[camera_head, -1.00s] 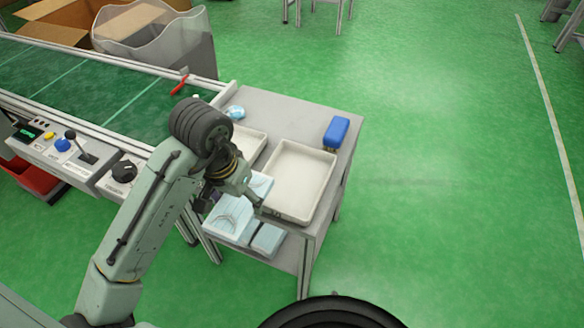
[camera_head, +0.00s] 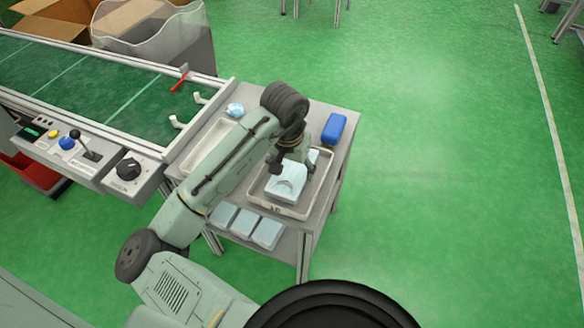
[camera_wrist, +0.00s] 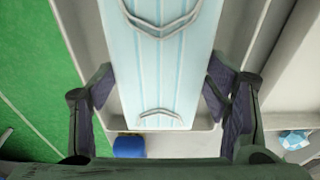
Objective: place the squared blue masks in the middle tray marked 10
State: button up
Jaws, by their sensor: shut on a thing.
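My gripper (camera_head: 281,166) is shut on a light blue block of squared masks (camera_head: 286,184), with a finger at each side of it. In the wrist view the masks (camera_wrist: 160,60) lie between the fingers, pale blue with looped straps. The masks are over the right-hand cream tray (camera_head: 262,203); I cannot tell whether they touch its floor. A small dark mark shows on this tray's front wall, too small to read surely. A light blue patch (camera_head: 313,156) shows behind the gripper.
Another cream tray (camera_head: 190,162) stands to the left, partly behind my arm. A conveyor (camera_head: 105,85) adjoins at left.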

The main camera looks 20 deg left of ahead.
aim_at(289, 177)
jog(key=shift+f, duration=0.6)
jog(key=shift+f, duration=0.25)
jog(key=o, duration=0.9)
jog(key=shift+r, duration=0.1)
jog(key=shift+o, duration=0.2)
notch_tip(289, 177, up, 12)
jog(key=s, duration=0.2)
jog(key=shift+r, duration=0.15)
